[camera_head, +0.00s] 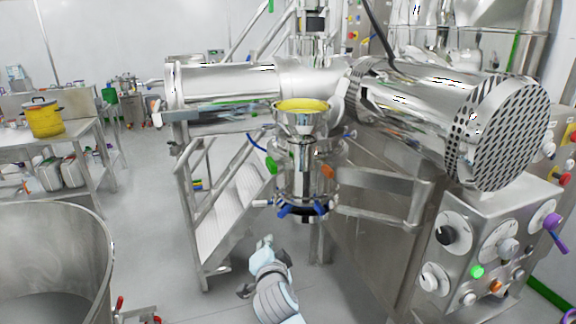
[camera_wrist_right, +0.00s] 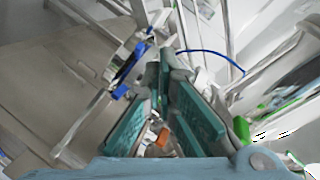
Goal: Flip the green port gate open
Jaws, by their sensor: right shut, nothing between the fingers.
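A small green gate handle (camera_head: 271,166) sticks out on the left side of the steel vessel under the yellow-rimmed funnel. In the right wrist view a green piece (camera_wrist_right: 242,130) shows just right of the fingers; it looks like the same handle. My right gripper (camera_head: 263,243) is below the vessel and slightly left of the green handle, apart from it, pointing up. In the wrist view its teal-padded fingers (camera_wrist_right: 166,62) come together at the tips with nothing between them. My left gripper is in neither view.
An orange handle (camera_head: 327,170) is on the vessel's right side. Blue clamps (camera_head: 302,209) ring its lower end. The funnel (camera_head: 302,117) stands above. Steel stairs (camera_head: 233,215) are at left, a control panel (camera_head: 490,245) at right. Floor between the stairs and large drum (camera_head: 50,255) is open.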

